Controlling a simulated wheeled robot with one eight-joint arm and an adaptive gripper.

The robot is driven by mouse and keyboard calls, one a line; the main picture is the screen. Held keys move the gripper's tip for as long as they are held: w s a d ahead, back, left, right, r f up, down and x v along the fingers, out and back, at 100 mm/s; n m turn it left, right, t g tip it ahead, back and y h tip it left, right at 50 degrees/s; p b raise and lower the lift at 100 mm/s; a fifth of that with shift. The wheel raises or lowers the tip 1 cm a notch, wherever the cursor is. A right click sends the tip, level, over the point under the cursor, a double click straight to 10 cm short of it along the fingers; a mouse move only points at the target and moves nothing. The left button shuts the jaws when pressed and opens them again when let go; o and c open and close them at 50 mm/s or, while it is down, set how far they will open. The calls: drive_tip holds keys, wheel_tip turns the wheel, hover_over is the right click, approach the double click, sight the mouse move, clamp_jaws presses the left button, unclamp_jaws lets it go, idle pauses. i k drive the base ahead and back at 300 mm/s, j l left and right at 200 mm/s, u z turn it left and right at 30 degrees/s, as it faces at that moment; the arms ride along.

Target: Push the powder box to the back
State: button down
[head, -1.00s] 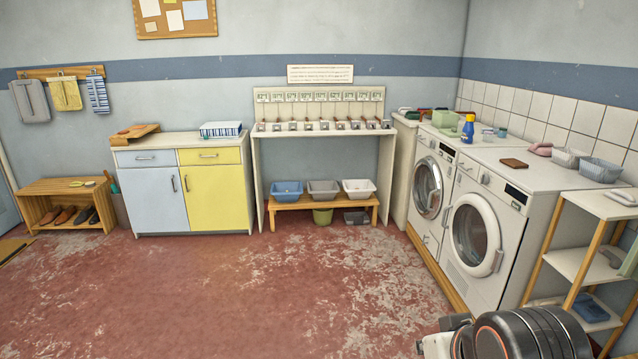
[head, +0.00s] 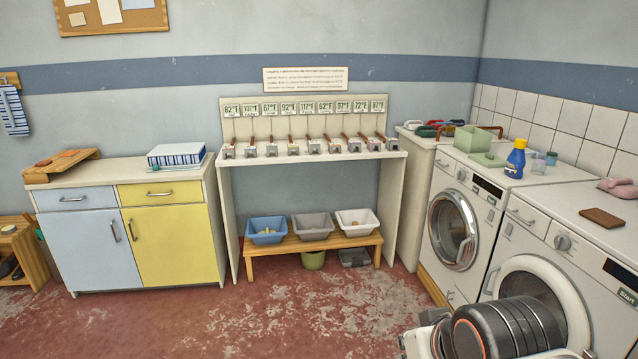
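No box in the head view can be surely told as the powder box by its label. A blue-and-white striped box (head: 181,156) lies on top of the cabinet with blue and yellow doors (head: 133,172), at the left. A pale green open box (head: 473,139) stands on the far washing machine (head: 465,219), beside a blue bottle with a yellow cap (head: 516,158). Part of my arm shows at the lower right, in front of the near washing machine. My gripper's fingers are not in view.
A narrow table with a row of small levered units (head: 308,158) stands against the back wall. Under it, a wooden bench (head: 312,243) bears blue, grey and white tubs. A brown pad (head: 603,218) lies on the near washer. The red floor in front is clear.

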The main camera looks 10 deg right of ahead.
sight(468, 140)
drive_tip(key=i+l+z, duration=0.1)
drive_tip(key=i+z, duration=0.15)
drive_tip(key=i, duration=0.8)
drive_tip(key=i+j+z, duration=0.25)
drive_tip(key=i, duration=0.85)
drive_tip(key=i+l+z, duration=0.1)
drive_tip(key=i+z, duration=0.15)
drive_tip(key=i, duration=0.4)
drive_tip(key=i+z, duration=0.25)
drive_tip(key=i, duration=0.45)
drive_tip(key=i+j+z, duration=0.2)
drive_tip(key=i, duration=0.45)
